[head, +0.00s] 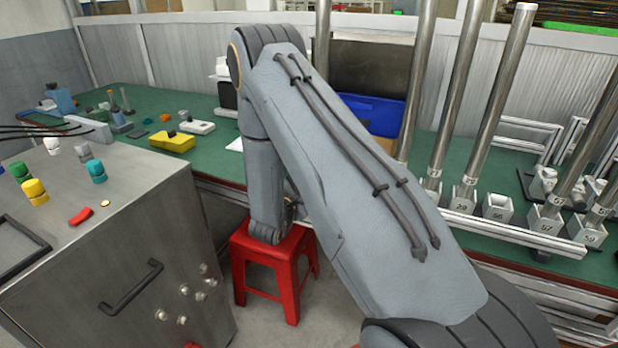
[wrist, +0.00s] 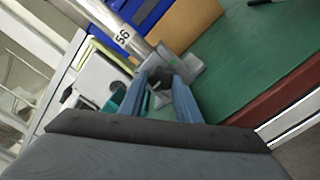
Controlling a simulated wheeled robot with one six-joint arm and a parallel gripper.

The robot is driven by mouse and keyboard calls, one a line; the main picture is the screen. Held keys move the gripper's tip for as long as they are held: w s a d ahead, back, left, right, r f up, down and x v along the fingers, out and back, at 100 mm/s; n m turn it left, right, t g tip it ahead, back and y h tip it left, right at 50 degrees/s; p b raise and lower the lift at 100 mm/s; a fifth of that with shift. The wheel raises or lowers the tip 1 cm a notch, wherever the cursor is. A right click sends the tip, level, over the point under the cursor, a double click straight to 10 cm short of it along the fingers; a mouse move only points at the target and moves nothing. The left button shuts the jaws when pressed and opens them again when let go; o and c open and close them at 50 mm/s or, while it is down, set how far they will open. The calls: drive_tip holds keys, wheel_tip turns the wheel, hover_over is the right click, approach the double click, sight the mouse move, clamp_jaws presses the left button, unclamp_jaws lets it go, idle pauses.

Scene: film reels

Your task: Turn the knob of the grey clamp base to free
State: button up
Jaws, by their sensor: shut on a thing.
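In the wrist view, the grey clamp base (wrist: 186,66) sits on the green bench top at the foot of a metal post (wrist: 108,22). A small green mark shows on the base. Its dark knob (wrist: 157,75) lies between the blue fingertips of my gripper (wrist: 161,82). The gripper is shut on the knob, one finger on each side. The fingers hide part of the knob, so I cannot tell its exact turn. In the head view, my arm hides the gripper, and I cannot make out the clamp base.
Several metal posts stand in numbered sockets along a rail (head: 515,232) on the right. A blue bin (head: 372,113) stands behind my arm. A red stool (head: 272,262) is below the bench. A grey cabinet (head: 100,235) with coloured knobs stands at left.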

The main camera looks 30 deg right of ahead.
drive_tip(key=o, duration=1.1)
drive_tip(key=shift+a, duration=0.1)
drive_tip(key=b+v, duration=0.1)
drive_tip(key=v, duration=0.6)
drive_tip(key=shift+s+a, duration=0.25)
